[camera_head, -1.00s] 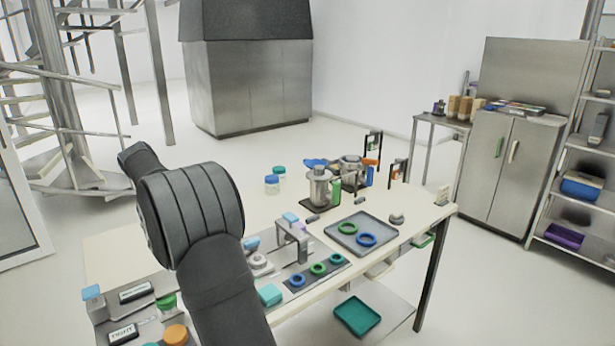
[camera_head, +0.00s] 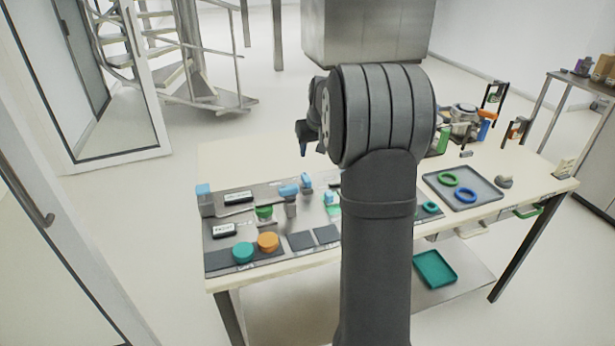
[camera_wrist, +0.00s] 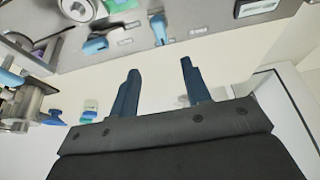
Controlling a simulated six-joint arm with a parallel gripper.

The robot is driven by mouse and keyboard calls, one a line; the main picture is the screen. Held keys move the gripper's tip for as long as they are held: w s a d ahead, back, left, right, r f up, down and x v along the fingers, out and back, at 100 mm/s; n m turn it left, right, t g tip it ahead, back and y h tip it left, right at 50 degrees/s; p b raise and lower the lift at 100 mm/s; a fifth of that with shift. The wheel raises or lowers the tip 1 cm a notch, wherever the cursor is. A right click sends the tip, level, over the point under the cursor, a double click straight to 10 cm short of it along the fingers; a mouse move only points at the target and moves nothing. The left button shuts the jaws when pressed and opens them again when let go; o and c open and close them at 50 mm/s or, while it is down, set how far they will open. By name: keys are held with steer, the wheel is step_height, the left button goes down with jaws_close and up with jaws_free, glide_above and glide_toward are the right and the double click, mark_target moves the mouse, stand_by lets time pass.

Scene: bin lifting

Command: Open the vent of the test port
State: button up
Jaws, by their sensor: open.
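My gripper (camera_wrist: 160,72) is open and empty in the wrist view, with two dark blue fingers apart. In the head view its fingers (camera_head: 303,148) show small beside my arm, above the table. A grey metal panel (camera_head: 278,225) on the table carries several fittings. They include a blue-topped fitting (camera_head: 290,190), a green-topped fitting (camera_head: 264,212) and a blue block on a post (camera_head: 204,190). In the wrist view a blue lever (camera_wrist: 160,28) and a blue handle (camera_wrist: 95,46) show on the panel, beyond the fingertips. I cannot tell which fitting is the test port or its vent.
A teal cap (camera_head: 243,253) and an orange cap (camera_head: 268,242) stand at the panel's front. A grey tray (camera_head: 485,187) with green and blue rings lies right. Metal vessels (camera_head: 462,118) stand behind it. My arm hides the table's middle. The table's back left is clear.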

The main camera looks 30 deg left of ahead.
mark_target(307, 177)
steer(key=x, duration=1.5)
steer(key=shift+f, duration=0.15)
jaws_close()
